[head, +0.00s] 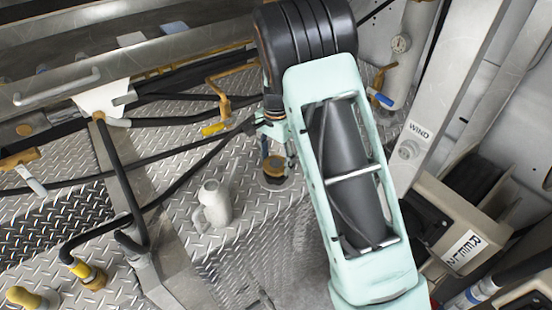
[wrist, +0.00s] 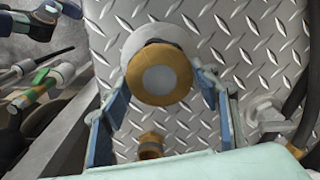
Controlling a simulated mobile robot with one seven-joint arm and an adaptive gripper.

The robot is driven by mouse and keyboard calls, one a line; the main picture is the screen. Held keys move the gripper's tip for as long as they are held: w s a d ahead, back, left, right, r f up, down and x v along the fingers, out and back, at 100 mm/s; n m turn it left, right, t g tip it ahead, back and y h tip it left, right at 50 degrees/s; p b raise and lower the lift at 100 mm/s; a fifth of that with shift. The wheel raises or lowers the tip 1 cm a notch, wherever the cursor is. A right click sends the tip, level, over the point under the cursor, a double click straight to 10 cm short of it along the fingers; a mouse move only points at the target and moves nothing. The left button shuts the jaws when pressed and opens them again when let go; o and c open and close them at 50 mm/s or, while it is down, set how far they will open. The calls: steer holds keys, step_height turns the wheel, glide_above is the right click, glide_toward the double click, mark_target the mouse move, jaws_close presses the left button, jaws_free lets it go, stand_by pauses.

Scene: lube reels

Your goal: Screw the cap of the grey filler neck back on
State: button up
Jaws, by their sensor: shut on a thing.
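The round yellow-brown cap (wrist: 158,76) with a grey centre sits between the two fingers of my gripper (wrist: 160,82), which is shut on it. In the wrist view the pale grey filler neck (wrist: 136,42) shows behind the cap, slightly above it in the picture.
Black hoses with yellow-handled fittings (head: 216,129) run across the deck. A beige reel box (head: 460,235) is at the right. A brass fitting (wrist: 150,146) shows low in the wrist view.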

steer(key=shift+m, duration=0.3)
steer(key=shift+m+p, duration=0.35)
steer(key=shift+m, duration=0.75)
steer(key=o, duration=1.3)
steer(key=o, duration=0.3)
steer(key=shift+r+p, duration=2.05)
steer(key=shift+r, duration=0.95)
